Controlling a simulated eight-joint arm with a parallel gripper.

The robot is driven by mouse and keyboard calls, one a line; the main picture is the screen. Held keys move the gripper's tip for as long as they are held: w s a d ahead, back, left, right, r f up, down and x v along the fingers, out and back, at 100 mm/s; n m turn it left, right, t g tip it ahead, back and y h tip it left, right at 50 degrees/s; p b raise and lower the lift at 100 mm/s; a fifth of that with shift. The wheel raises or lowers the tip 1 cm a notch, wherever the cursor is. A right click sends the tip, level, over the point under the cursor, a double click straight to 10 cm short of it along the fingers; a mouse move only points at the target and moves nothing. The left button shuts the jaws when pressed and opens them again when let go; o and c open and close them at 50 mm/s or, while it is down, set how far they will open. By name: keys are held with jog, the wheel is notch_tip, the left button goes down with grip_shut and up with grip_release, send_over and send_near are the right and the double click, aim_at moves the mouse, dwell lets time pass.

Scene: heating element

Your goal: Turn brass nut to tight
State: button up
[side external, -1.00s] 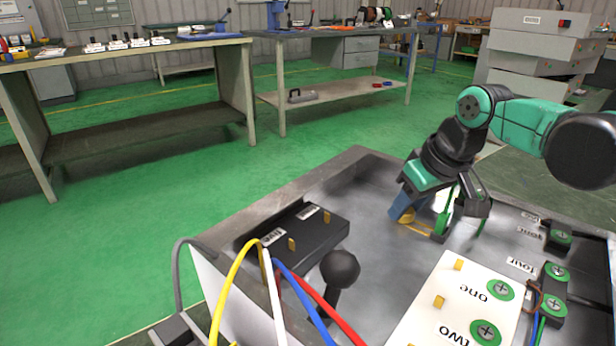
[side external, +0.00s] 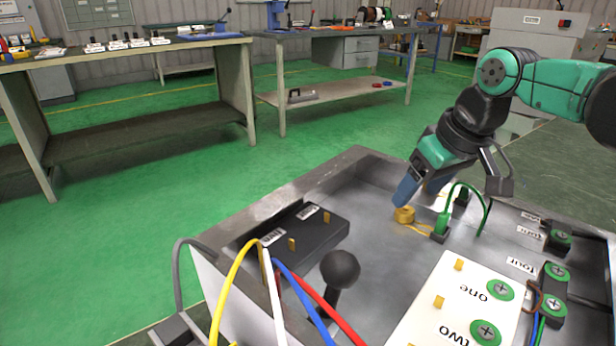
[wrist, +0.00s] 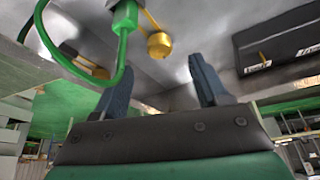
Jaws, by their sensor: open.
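The brass nut (side external: 404,215) is a small gold piece in the metal enclosure. A yellow wire or lug lies at its base. It shows in the wrist view (wrist: 159,46) beyond and between my fingertips. My gripper (side external: 420,193) hangs tilted just above and behind the nut in the side view. Its two blue fingers (wrist: 157,68) are spread apart with nothing between them. In the side view the near fingertip is close to the nut's top; I cannot tell whether it touches.
A green plug (side external: 442,223) with a looping green cable stands right beside the nut. A black block (side external: 300,235), a black knob (side external: 340,269) and a white labelled plate (side external: 462,300) are in the enclosure. The enclosure's metal rim (side external: 300,188) runs behind the black block.

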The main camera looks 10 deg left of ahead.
jog(key=shift+v, duration=0.9)
